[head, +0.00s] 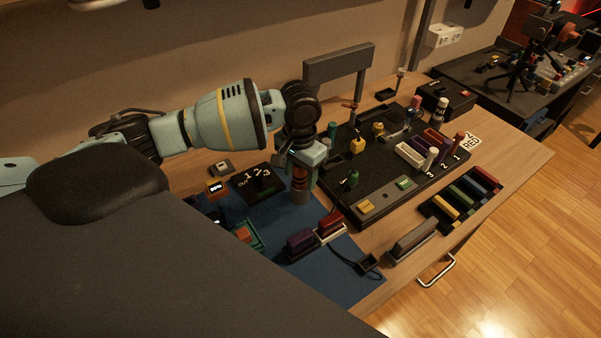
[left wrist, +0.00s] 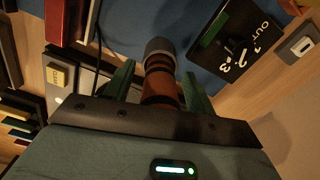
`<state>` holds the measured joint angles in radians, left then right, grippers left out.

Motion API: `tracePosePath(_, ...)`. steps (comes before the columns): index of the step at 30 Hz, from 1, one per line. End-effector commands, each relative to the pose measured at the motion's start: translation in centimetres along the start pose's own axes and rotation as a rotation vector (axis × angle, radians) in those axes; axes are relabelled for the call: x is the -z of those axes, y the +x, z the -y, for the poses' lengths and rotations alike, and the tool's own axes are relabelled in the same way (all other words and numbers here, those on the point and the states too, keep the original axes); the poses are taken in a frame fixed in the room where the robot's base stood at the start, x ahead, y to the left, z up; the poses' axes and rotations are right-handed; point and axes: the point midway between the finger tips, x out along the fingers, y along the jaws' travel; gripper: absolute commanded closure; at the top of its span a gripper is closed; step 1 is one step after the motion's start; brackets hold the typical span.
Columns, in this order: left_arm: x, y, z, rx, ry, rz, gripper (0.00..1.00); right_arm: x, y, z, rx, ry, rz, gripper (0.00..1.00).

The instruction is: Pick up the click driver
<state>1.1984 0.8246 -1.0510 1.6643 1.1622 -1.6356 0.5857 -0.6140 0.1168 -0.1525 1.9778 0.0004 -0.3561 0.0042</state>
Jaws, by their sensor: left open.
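The click driver, as far as I can tell, is an orange-brown cylinder with dark bands and a grey end (head: 299,185). It looks upright over the blue mat (head: 345,268), below my left gripper (head: 304,168). In the left wrist view the driver (left wrist: 160,68) lies between the two green fingers of the left gripper (left wrist: 157,84). The fingers are open, with the driver between them and not clamped. Whether its grey end touches the mat is unclear. My right gripper is not in view.
A black board (head: 342,207) with several coloured parts stands right of the gripper. A black panel marked OUT 1 2 3 (head: 247,184) lies to the left. Red and purple blocks in holders (head: 300,243) sit in front on the mat. A colour rack (head: 437,216) is at the table's right edge.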

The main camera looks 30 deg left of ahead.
Motion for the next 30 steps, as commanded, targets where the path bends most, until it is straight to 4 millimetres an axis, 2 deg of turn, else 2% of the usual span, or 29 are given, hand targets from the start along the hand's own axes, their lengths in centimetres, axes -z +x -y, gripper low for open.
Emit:
tracePosePath(7, 0.0, 0.1, 0.0, 0.0, 0.0, -0.001, 0.45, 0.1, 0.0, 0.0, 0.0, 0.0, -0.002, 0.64)
tracePosePath(19, 0.0, 0.1, 0.0, 0.0, 0.0, -0.001, 0.97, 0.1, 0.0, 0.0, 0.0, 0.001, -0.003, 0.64)
tracePosePath(26, 0.1, -0.1, 0.0, -0.001, 0.0, -0.003, 0.98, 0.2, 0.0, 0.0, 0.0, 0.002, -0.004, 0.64)
tracePosePath(30, 0.1, -1.2, 0.0, -0.002, 0.0, -0.007, 0.98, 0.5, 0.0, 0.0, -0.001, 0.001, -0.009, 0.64)
